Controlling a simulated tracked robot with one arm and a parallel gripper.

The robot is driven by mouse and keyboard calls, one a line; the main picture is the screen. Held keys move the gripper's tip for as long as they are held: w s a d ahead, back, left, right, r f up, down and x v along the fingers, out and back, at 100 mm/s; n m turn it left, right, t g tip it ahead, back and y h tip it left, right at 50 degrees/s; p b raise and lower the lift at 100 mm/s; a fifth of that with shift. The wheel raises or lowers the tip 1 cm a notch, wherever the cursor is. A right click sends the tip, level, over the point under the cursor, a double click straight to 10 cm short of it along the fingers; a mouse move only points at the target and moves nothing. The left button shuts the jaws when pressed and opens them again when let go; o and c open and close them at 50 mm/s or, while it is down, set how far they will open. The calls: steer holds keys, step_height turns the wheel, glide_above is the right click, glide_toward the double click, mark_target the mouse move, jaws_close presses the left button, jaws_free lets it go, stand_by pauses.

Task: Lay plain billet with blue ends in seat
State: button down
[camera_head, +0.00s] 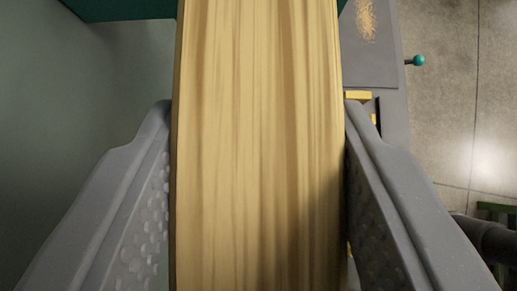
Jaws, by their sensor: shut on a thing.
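A pale wooden billet (258,120) with brown grain fills the middle of the view and runs from the top edge to the bottom edge. Its ends lie outside the picture, so I cannot see their colour. My gripper (258,190) is shut on the billet, with one grey finger against its left side and the other against its right side. The seat cannot be made out; the billet hides much of what lies below.
A grey machine surface (385,60) with a patch of wood shavings (366,20) lies at the upper right, with a teal knob (418,60) on its edge. Yellow parts (358,95) show beside the right finger. A dark green part (125,8) is at the upper left. Concrete floor (455,120) shows at right.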

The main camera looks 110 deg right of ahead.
mark_target(251, 208)
steer(key=shift+f, duration=0.15)
steer(key=c, duration=0.8)
jaws_free()
steer(key=shift+c, duration=0.2)
steer(key=shift+r, duration=0.25)
steer(key=shift+b+v, duration=0.3)
steer(key=shift+v, duration=2.15)
steer(key=shift+p+v, duration=1.8)
steer(key=shift+v, duration=1.6)
steer(key=shift+a, duration=0.15)
